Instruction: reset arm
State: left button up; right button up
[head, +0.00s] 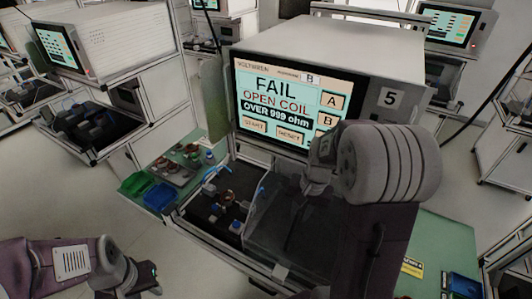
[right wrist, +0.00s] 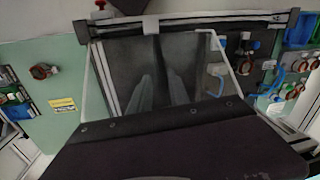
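My right arm reaches up over the tester (head: 390,97) in the head view. My right gripper (head: 320,165) is in front of the lower right of the tester's screen (head: 285,100), partly hidden by its own wrist; its fingers are not clear. The screen reads FAIL, OPEN COIL, OVER 999 ohm, with START and RESET buttons. My left gripper (head: 143,278) is low at the left, away from the bench, its fingers unclear. In the right wrist view a clear cover (right wrist: 190,75) shows below, and no held thing can be made out.
Left of the test bay (head: 205,205), a green mat (head: 160,165) holds several parts beside green (head: 137,183) and blue (head: 161,196) bins. Another mat (head: 447,238) lies at the right. Other test stations (head: 105,45) stand behind. The floor at front left is clear.

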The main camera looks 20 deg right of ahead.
jog(key=s+a+f+n+b, duration=0.3)
jog(key=a+f+n+b, duration=0.1)
jog(key=f+b, duration=0.2)
jog(key=s+a+f+n+b, duration=0.4)
jog(key=f+b, duration=0.1)
jog(key=f, duration=0.3)
jog(key=shift+a+f+h+b, duration=0.15)
jog(key=shift+a+h+b, duration=0.05)
jog(key=shift+h+b, duration=0.2)
